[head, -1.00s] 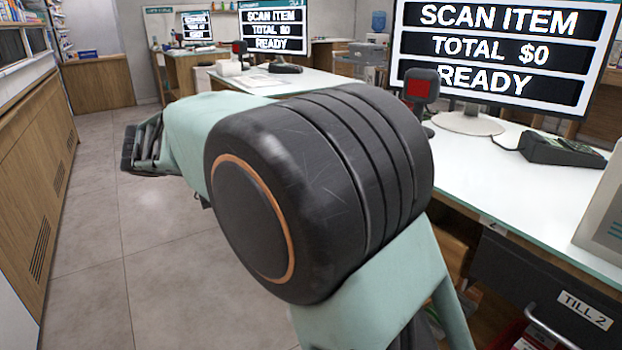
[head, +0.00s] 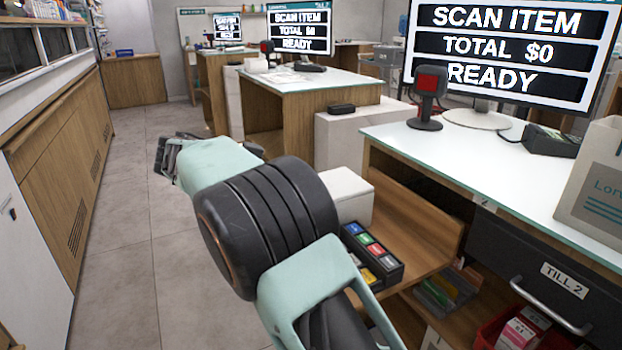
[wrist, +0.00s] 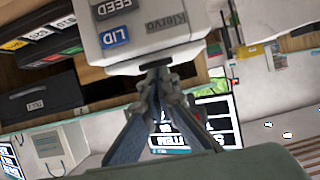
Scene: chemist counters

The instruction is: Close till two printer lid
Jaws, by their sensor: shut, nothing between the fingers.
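The till two printer (head: 349,194) is a white box on the wooden side shelf, partly hidden behind my arm in the head view. My gripper (head: 163,155) is out over the aisle, left of the printer in the head view. In the wrist view my gripper (wrist: 158,72) is shut and empty, its fingertips overlapping the printer's edge in the picture; contact cannot be told.
A black box with coloured labels (head: 372,255) sits beside the printer on the shelf (head: 415,225). The till two drawer (head: 530,275) is at right, under the white counter (head: 470,165) with its scanner (head: 430,90). The aisle floor (head: 120,240) at left is clear.

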